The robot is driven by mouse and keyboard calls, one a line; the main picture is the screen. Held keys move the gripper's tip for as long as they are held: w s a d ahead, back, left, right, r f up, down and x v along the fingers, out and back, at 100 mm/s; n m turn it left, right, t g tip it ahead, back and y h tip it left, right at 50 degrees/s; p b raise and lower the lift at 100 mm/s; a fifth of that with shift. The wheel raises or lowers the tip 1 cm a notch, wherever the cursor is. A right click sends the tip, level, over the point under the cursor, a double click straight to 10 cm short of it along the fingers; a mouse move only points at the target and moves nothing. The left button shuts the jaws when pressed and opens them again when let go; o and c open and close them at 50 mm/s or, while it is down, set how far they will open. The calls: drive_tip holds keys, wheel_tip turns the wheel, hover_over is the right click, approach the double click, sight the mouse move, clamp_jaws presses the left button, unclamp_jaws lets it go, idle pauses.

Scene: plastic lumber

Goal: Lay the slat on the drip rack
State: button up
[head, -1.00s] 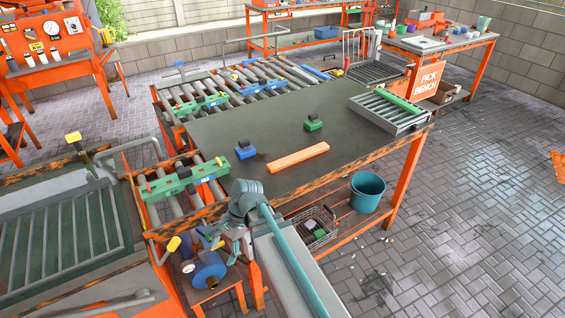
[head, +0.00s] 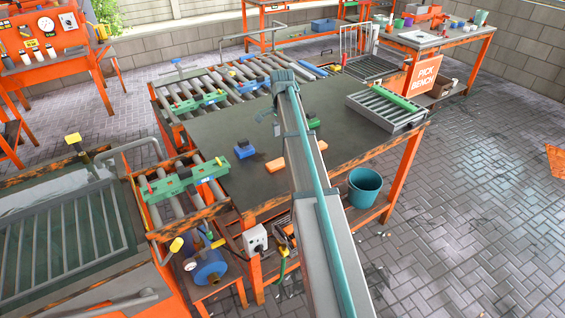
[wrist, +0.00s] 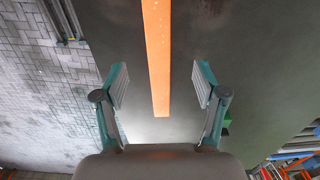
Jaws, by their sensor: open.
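The orange slat (head: 275,167) lies flat on the dark tabletop (head: 225,130); my arm hides its middle in the head view. In the wrist view the slat (wrist: 157,50) runs from the top edge down between my fingers. My gripper (wrist: 161,82) is open and empty above the table, with one finger on each side of the slat and clear of it. The grey slatted drip rack (head: 371,115) sits at the table's right end, with a green slat (head: 398,101) lying across it.
A blue block (head: 245,152) stands left of the orange slat. A green block (head: 313,124) is just right of my arm. Roller conveyors (head: 188,180) adjoin the table's left and back. A teal bucket (head: 364,188) is below the front edge.

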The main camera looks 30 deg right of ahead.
drive_tip(key=p, duration=0.1)
hover_over(282, 160)
wheel_tip(282, 160, down, 5)
drive_tip(key=shift+r, duration=0.1)
drive_tip(key=shift+s+d+f+p, duration=0.15)
drive_tip(key=shift+f+p, duration=0.95)
drive_tip(key=shift+f, duration=1.55)
drive_tip(key=shift+c, duration=0.3)
clamp_jaws()
